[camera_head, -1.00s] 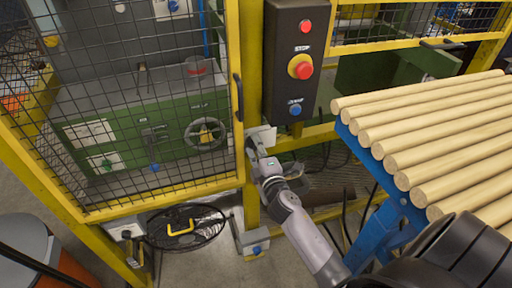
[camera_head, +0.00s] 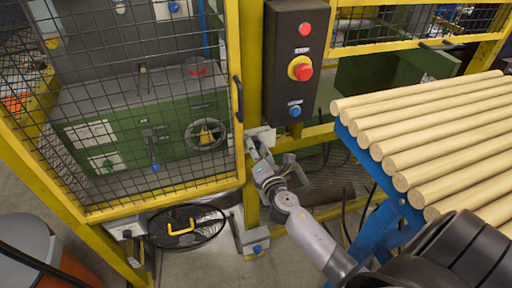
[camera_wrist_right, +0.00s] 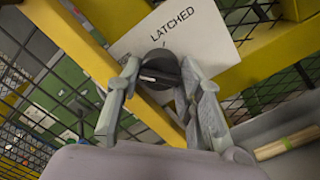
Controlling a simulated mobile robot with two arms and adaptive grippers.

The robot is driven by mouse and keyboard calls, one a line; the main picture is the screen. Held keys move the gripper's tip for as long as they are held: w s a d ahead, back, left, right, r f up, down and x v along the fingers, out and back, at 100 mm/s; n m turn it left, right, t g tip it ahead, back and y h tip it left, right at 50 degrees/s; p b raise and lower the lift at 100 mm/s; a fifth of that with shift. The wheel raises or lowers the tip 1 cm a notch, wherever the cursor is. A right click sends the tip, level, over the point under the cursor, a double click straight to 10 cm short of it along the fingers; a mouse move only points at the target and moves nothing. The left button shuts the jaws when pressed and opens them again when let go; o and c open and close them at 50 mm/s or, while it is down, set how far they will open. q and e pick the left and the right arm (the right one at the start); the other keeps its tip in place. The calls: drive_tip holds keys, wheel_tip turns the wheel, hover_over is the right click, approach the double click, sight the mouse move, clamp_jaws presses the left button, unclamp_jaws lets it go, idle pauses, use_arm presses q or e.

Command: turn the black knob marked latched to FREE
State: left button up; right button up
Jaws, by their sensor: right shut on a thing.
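The black knob (camera_wrist_right: 160,68) sits on a white plate (camera_wrist_right: 205,32) printed LATCHED in the right wrist view. The knob's white pointer line lies toward the left of that picture, away from the word. My right gripper (camera_wrist_right: 161,78) is shut on the knob, one finger on each side. In the head view my right gripper (camera_head: 253,148) is at the white plate (camera_head: 262,136) on the yellow post, just right of the mesh door. The knob is hidden there by the gripper. My left gripper is not in view.
A dark control box (camera_head: 297,62) with a red stop button is above the gripper. The yellow mesh door (camera_head: 240,172) is close on the left. Wooden rods (camera_head: 430,140) on a blue stand are at right. A black ring-shaped object (camera_head: 186,227) lies low at left.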

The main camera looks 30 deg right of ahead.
drive_tip(key=shift+n, duration=0.6)
drive_tip(key=o, duration=1.2)
drive_tip(key=shift+c, duration=0.2)
drive_tip(key=v, duration=0.8)
drive_tip(key=shift+d, duration=0.15)
